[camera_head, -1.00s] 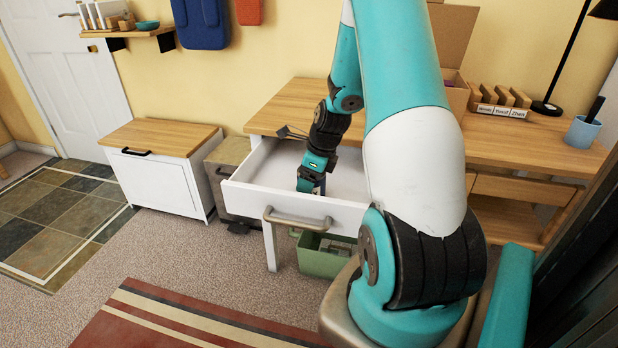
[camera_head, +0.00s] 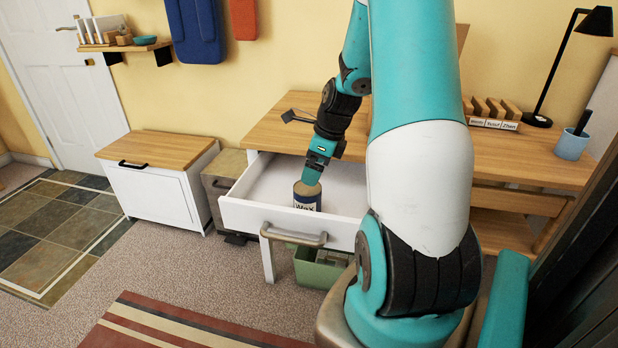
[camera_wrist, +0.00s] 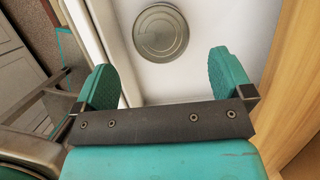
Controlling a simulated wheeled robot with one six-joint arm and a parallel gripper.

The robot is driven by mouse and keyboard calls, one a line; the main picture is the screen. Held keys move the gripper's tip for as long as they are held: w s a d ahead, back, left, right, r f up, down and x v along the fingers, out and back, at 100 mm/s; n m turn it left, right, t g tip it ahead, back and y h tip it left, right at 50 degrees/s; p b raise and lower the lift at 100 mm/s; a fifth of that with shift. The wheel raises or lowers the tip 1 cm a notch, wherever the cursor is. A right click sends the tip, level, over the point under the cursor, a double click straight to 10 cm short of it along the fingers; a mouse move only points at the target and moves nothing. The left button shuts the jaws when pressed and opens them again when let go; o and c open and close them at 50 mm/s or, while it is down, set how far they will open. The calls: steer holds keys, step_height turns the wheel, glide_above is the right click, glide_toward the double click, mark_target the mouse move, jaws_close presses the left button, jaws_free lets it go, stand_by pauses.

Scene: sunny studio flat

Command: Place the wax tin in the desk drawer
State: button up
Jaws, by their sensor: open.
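The wax tin (camera_head: 307,197), a dark blue can with a pale label reading "Wax" and a tan top, stands upright in the open desk drawer (camera_head: 246,217). In the wrist view its round metal lid (camera_wrist: 161,33) shows against the white drawer floor (camera_wrist: 222,25), beyond the fingertips. My gripper (camera_wrist: 165,78) is open and empty, its two teal fingers spread apart with the tin clear of them. In the head view my gripper (camera_head: 313,172) is just above and behind the tin, and its fingers are hard to make out.
A green bin (camera_head: 318,271) stands under the drawer. A white cabinet (camera_head: 155,190) stands to the left. The rest of the drawer looks clear.

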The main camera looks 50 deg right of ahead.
steer(key=shift+v, duration=1.45)
steer(key=w+a+r+n+y, duration=0.1)
steer(key=a+r+n, duration=0.3)
steer(key=a+n, duration=0.55)
steer(key=w+a+r+n+y, duration=0.1)
steer(key=a+r+n, duration=0.2)
steer(key=a+n, duration=0.65)
steer(key=s+a+r+n+g, duration=0.1)
steer(key=s+a+r+n, duration=0.1)
steer(key=s+a+n, duration=0.5)
steer(key=s+a+r+n+g+y, duration=0.1)
steer(key=s+a+r+n+g, duration=0.1)
steer(key=s+a+n, duration=0.5)
steer(key=a+n, duration=0.5)
steer(key=a, duration=0.1)
steer(key=shift+r+n, duration=0.25)
steer(key=shift+n, duration=0.05)
steer(key=shift+a, duration=0.1)
